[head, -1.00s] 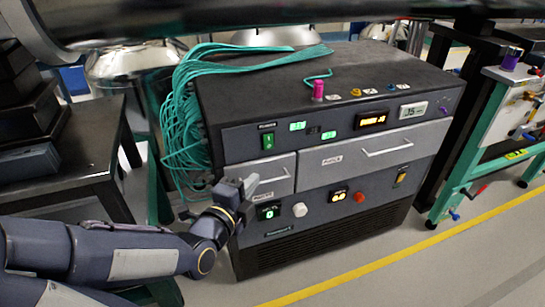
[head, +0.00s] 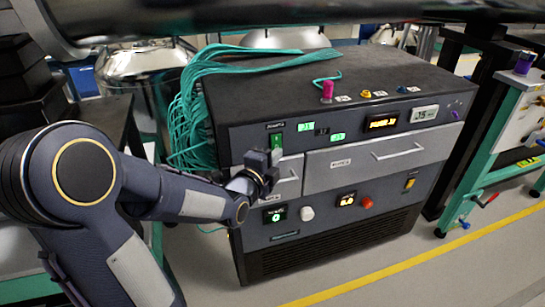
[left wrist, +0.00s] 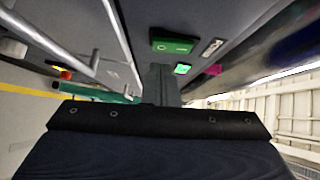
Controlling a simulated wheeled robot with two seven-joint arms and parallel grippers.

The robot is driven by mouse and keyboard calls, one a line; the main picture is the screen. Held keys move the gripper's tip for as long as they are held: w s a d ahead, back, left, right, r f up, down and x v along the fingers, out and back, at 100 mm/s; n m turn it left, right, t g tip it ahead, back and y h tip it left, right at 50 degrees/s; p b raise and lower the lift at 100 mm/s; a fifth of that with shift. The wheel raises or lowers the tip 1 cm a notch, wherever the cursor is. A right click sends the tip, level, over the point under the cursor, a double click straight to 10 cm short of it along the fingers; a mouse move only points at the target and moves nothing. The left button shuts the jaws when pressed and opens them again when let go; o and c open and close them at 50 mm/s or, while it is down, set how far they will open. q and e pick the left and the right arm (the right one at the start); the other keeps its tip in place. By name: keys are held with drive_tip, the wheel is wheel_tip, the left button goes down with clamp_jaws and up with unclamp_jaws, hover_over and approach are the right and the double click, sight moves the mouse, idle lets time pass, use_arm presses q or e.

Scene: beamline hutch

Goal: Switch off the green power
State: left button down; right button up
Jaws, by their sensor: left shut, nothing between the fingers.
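The green power switch (head: 276,140) is a green rocker at the upper left of the dark cabinet's front. In the left wrist view the green switch (left wrist: 174,44) shows beyond the fingertips, with a small gap visible. My left gripper (head: 276,158) is shut and empty, just below the switch and in front of the small drawer. In the left wrist view the gripper (left wrist: 161,75) points toward the panel. I cannot tell whether it touches the panel. My right gripper is not in view.
Drawer handles (head: 398,150) stick out below. A second green-lit control (head: 275,215) is lower down. Teal cables (head: 190,110) hang at the cabinet's left.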

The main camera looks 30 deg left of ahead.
use_arm(q)
drive_tip(key=shift+w+a+f, duration=0.1)
drive_tip(key=shift+w+a, duration=0.45)
drive_tip(key=shift+a, duration=0.1)
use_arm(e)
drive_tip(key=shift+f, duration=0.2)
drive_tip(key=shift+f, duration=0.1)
